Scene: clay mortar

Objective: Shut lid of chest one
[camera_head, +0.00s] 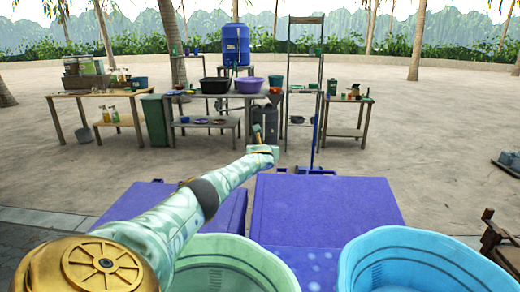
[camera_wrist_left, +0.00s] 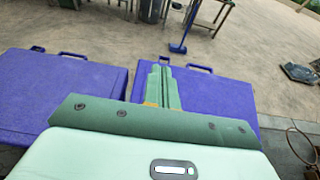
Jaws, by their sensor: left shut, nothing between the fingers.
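Two blue-purple chests stand in front of me. The right chest (camera_head: 325,205) and the left chest (camera_head: 135,200) both show flat tops, and their lids look down; which one is chest one I cannot tell. In the left wrist view the right chest (camera_wrist_left: 215,95) and the left chest (camera_wrist_left: 60,95) show handles along their far edges. My left gripper (camera_head: 257,130) reaches forward near the far side of the chests. Its fingers (camera_wrist_left: 163,68) are shut and empty, and overlap the right chest's lid in the wrist view; contact is unclear. My right gripper is out of view.
A green tub (camera_head: 220,250) and a light blue tub (camera_head: 420,245) sit close in front of me. A blue broom (camera_head: 315,150) stands beyond the right chest. Tables with basins and a blue barrel (camera_head: 236,45) are farther back, across open sandy ground.

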